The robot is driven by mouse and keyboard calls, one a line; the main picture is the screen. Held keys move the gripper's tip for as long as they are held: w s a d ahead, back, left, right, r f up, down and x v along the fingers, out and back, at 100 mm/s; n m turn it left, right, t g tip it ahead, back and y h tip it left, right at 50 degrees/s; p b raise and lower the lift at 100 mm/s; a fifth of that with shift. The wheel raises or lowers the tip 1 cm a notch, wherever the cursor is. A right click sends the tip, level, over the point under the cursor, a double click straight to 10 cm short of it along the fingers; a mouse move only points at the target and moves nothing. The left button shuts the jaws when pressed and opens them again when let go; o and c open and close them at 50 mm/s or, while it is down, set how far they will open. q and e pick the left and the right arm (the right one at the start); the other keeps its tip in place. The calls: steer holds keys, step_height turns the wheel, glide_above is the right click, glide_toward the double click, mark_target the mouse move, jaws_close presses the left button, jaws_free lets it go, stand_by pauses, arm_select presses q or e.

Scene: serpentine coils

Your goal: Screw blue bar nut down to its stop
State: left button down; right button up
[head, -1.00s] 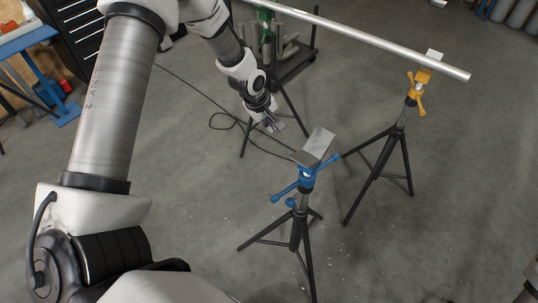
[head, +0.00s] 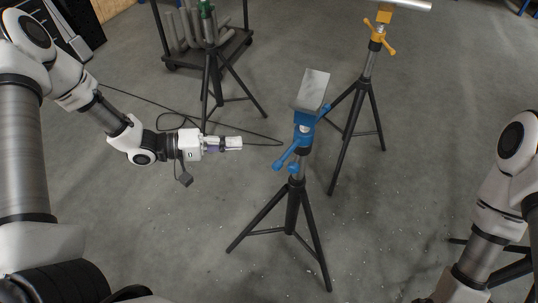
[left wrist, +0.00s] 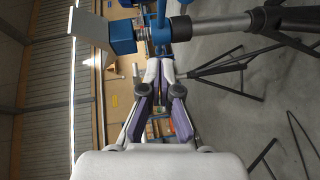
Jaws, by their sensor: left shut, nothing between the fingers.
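The blue bar nut (head: 290,152) sits on the threaded post of the nearest stand, under a blue block (head: 305,118) with a tilted grey metal plate (head: 312,90). Its bar slants from lower left to upper right. In the left wrist view the blue bar nut (left wrist: 181,28) shows beyond the fingertips, with the blue block (left wrist: 121,36) to its left. My left gripper (head: 236,143) is shut and empty. It points right toward the nut, with a visible gap in the head view. My right arm shows at the right edge; its gripper is out of view.
The blue stand's black tripod legs (head: 295,215) spread below the nut. A yellow-topped stand (head: 381,40) with a pipe (head: 405,4) is behind right. A green-topped stand (head: 206,45) is behind left. A black cable (head: 170,122) lies on the floor.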

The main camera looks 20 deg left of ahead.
arm_select(q)
steer(key=w+d+f, duration=0.1)
steer(key=w+d, duration=0.1)
steer(key=d, duration=0.7)
steer(key=shift+d+f+b, duration=0.2)
steer(key=shift+f+b, duration=0.15)
steer(key=shift+b, duration=0.1)
